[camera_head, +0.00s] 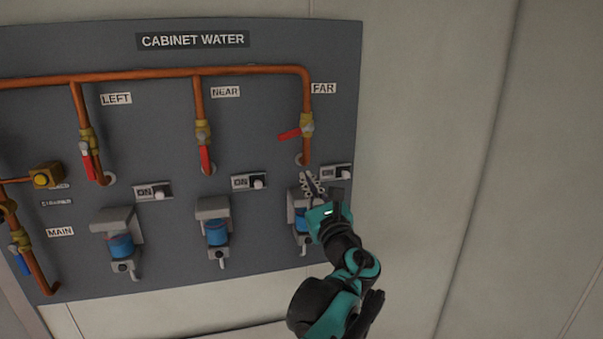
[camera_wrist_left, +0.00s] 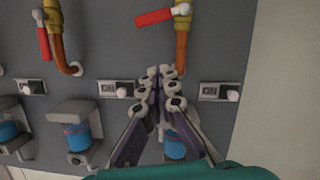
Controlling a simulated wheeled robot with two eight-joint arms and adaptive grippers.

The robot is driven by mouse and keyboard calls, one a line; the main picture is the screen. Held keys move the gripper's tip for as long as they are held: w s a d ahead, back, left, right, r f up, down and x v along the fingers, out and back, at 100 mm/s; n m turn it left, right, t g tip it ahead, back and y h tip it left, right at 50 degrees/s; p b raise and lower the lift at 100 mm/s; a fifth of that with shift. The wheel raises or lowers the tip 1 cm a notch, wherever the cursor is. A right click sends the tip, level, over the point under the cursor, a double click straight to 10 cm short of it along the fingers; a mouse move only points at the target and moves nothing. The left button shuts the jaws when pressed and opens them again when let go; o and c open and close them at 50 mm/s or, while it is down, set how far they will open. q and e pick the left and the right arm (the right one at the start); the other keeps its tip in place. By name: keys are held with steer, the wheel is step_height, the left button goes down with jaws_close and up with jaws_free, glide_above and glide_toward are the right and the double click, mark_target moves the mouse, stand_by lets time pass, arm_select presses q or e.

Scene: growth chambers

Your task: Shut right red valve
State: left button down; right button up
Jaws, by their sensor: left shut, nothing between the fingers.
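The right red valve, under the FAR label, has a brass body (camera_head: 307,125) and a red handle (camera_head: 289,135). The handle points left, crosswise to the vertical copper pipe, with its outer end slightly low. The handle also shows at the top of the left wrist view (camera_wrist_left: 154,17). My left gripper (camera_head: 311,184) is below this valve, in front of the panel and apart from the handle. Its fingers are together and empty, as the left wrist view also shows (camera_wrist_left: 163,88). It partly hides the right blue-filled unit (camera_head: 299,222). My right gripper is not in view.
The red handles under LEFT (camera_head: 88,166) and NEAR (camera_head: 205,159) point down along their pipes. A blue handle (camera_head: 21,263) is by MAIN. ON switches (camera_head: 249,182) and blue-filled units (camera_head: 214,233) jut from the panel (camera_head: 270,120). Right of the panel is bare wall.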

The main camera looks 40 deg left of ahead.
arm_select(q)
steer(key=shift+v, duration=1)
steer(key=shift+w, duration=0.15)
